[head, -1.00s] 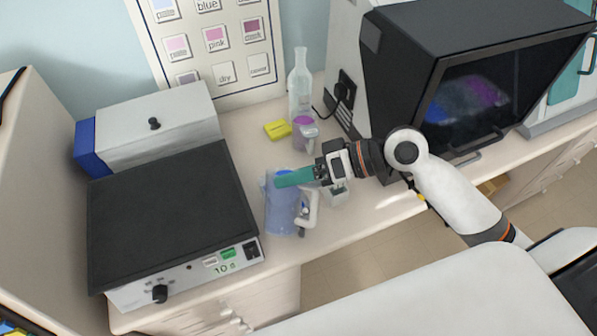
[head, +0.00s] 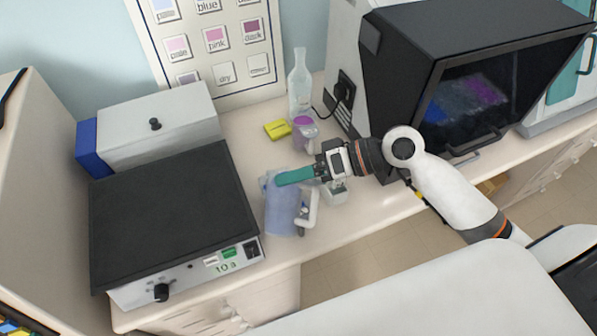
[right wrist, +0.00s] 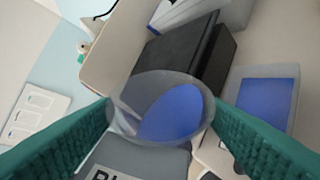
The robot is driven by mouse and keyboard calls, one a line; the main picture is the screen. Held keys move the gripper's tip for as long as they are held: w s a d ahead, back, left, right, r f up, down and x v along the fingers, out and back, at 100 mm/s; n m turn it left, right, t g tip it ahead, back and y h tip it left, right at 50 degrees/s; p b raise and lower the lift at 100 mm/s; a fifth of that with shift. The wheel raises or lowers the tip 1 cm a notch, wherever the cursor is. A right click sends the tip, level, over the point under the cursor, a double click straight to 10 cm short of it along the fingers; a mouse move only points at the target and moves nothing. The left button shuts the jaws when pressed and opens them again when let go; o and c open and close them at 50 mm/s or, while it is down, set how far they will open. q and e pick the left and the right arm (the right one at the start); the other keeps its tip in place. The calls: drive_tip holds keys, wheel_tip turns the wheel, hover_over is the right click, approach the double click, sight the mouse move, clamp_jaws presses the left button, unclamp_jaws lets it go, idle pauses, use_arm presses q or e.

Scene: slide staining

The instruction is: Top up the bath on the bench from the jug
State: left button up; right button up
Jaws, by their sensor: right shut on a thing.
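The jug (head: 281,215) is a translucent blue vessel with a pale handle (head: 312,207), on the bench right of the black-topped unit. My right gripper (head: 294,176) comes in from the right with its teal fingers at the jug's upper part, shut on it. In the right wrist view, an oval rim with blue inside (right wrist: 170,112) shows between the fingers. A blue-filled, pale-edged rectangular container (right wrist: 262,98) is at the right there; whether it is the bath I cannot tell. Part of the jug is hidden behind the finger. My left gripper is out of view.
The black-topped unit (head: 165,215) stands close on the left. A small clear jar (head: 336,194) is under my right wrist. A dark-fronted cabinet (head: 410,75) is at right.

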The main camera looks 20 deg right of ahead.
drive_tip(key=shift+w, duration=0.1)
idle(0.6)
drive_tip(key=shift+f+m+g+p, duration=0.15)
drive_tip(key=shift+m+g+p, duration=0.15)
drive_tip(key=shift+f, duration=0.1)
drive_tip(key=shift+w+d+f, duration=0.1)
idle(0.5)
drive_tip(key=shift+w+f+m+g+y, duration=0.1)
drive_tip(key=shift+f+m+g+y, duration=0.15)
drive_tip(key=shift+m+y, duration=0.2)
drive_tip(key=shift+f, duration=0.1)
idle(0.5)
drive_tip(key=shift+w+d+f+m+g, duration=0.1)
drive_tip(key=shift+w+f+m+g, duration=0.15)
drive_tip(key=shift+m, duration=0.2)
drive_tip(key=shift+f+y, duration=0.2)
drive_tip(key=shift+y, duration=0.05)
idle(0.5)
